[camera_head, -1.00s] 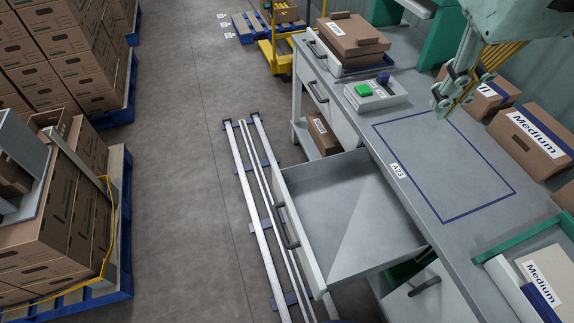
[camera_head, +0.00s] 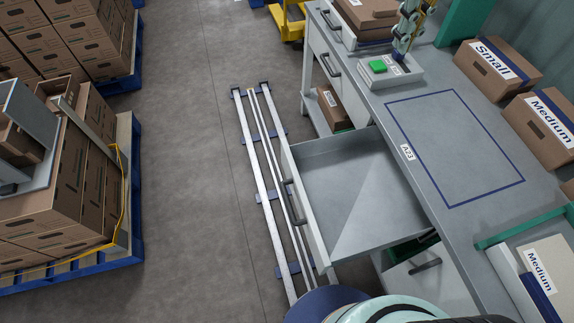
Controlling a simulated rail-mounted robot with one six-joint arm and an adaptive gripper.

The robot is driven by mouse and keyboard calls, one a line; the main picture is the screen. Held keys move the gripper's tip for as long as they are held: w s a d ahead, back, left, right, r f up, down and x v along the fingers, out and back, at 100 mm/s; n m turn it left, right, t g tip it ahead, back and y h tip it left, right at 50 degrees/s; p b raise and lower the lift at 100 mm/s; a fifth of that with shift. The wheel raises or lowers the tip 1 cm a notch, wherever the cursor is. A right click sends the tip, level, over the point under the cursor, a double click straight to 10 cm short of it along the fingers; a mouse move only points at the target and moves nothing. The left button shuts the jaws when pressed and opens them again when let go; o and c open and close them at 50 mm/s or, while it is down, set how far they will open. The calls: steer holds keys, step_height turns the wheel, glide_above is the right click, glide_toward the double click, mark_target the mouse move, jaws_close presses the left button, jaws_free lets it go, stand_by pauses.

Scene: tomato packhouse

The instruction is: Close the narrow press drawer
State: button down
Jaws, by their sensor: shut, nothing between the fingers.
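An open grey drawer (camera_head: 345,170) is pulled far out of the bench, toward the left. It is empty inside, and its front panel (camera_head: 301,205) carries a dark bar handle (camera_head: 291,202). I cannot tell from a label whether it is the narrow press drawer. My gripper (camera_head: 400,55) is at the top of the view, shut and empty, over or beside the box with the green button. It is well away from the open drawer and touches no part of it.
The bench top (camera_head: 430,100) has a blue outlined rectangle and is clear there. A green button box (camera_head: 391,72) and cartons stand at the back. Labelled cartons (camera_head: 497,70) line the right. Floor rails (camera_head: 262,165) run left of the drawer; pallets of boxes (camera_head: 60,190) stand farther left.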

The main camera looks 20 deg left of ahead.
steer(key=w+a+f+n, duration=0.1)
steer(key=w+a+f, duration=0.1)
steer(key=a+f, duration=0.1)
steer(key=n+g+h+b, duration=0.1)
steer(key=n+h+b, duration=0.2)
steer(key=n+h, duration=0.75)
glide_toward(295, 194)
step_height(295, 194, up, 8)
steer(key=w+m+h, duration=0.1)
steer(key=w+h, duration=0.1)
steer(key=w, duration=0.1)
steer(key=s+a+f+n+t+h, duration=0.1)
steer(key=s+a+f+n+t, duration=0.1)
steer(key=f, duration=0.5)
steer(key=s+a+f+n+t+h+b, duration=0.1)
steer(key=s+a+f+n+t, duration=0.2)
steer(key=s+f+t, duration=0.3)
steer(key=s+a, duration=0.1)
steer(key=s, duration=0.2)
steer(key=shift+a+f+h, duration=0.35)
steer(key=b+x, duration=0.2)
steer(key=x, duration=1.1)
steer(key=shift+w+d+r, duration=0.1)
steer(key=shift+w+d, duration=0.1)
steer(key=shift+d, duration=0.05)
steer(key=shift+w+d, duration=0.1)
steer(key=shift+d, duration=0.05)
steer(key=shift+d, duration=0.1)
